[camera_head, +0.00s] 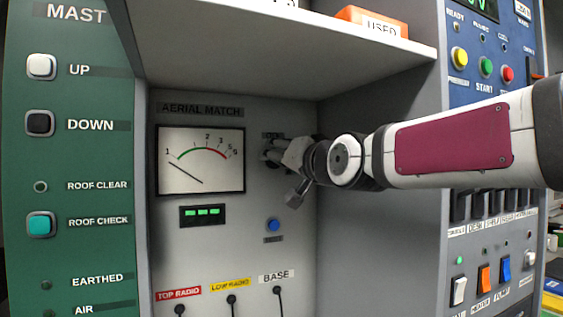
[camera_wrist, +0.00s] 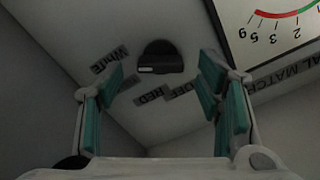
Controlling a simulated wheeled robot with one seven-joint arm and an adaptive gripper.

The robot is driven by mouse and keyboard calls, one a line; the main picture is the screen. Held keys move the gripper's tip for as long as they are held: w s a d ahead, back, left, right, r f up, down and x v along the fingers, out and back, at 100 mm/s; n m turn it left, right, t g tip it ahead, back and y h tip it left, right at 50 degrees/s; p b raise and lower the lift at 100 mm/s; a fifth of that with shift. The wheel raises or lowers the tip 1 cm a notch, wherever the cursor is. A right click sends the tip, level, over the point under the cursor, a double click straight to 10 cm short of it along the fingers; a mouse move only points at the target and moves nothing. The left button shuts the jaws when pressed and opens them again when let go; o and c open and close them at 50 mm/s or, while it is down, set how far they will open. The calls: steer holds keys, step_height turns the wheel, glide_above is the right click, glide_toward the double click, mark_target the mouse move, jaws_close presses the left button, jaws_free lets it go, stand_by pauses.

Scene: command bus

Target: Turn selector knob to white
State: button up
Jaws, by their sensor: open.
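The selector knob (camera_wrist: 160,58) is small and black, on the grey panel. The wrist view is upside down and shows a WHITE label (camera_wrist: 110,59), an OFF label (camera_wrist: 182,90) and a RED label (camera_wrist: 153,94) around it. I cannot tell which label the knob points to. My gripper (camera_wrist: 163,75) is open, with one teal-padded finger on each side of the knob's line and nothing between them. The knob lies ahead of the fingers, with no contact visible.
The AERIAL MATCH meter (camera_head: 201,160) is left of my gripper. A blue button (camera_head: 273,225) is below it. A white shelf (camera_head: 290,32) overhangs the recess, and a grey side wall (camera_head: 385,95) closes it on the right, behind my arm.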

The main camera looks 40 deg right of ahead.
steer(key=v, duration=1)
steer(key=shift+s, duration=0.25)
steer(key=s+a+f+n+g+y+p, duration=0.35)
steer(key=a+f+n+g+p, duration=0.2)
steer(key=a+f, duration=0.45)
steer(key=s+a+f+n+g+p, duration=0.2)
steer(key=s+a+f+g+p, duration=0.1)
steer(key=s, duration=0.3)
steer(key=s+a+f+n+g+y+p, duration=0.1)
steer(key=s+a+f+n+g+p, duration=0.1)
steer(key=s, duration=0.5)
steer(key=a+f+g+p, duration=0.1)
steer(key=a+f+g, duration=0.1)
steer(key=a+f, duration=0.1)
steer(key=shift+s+a+f+g, duration=0.3)
steer(key=shift+f+g, duration=0.05)
steer(key=shift+f, duration=0.05)
steer(key=shift+y, duration=0.25)
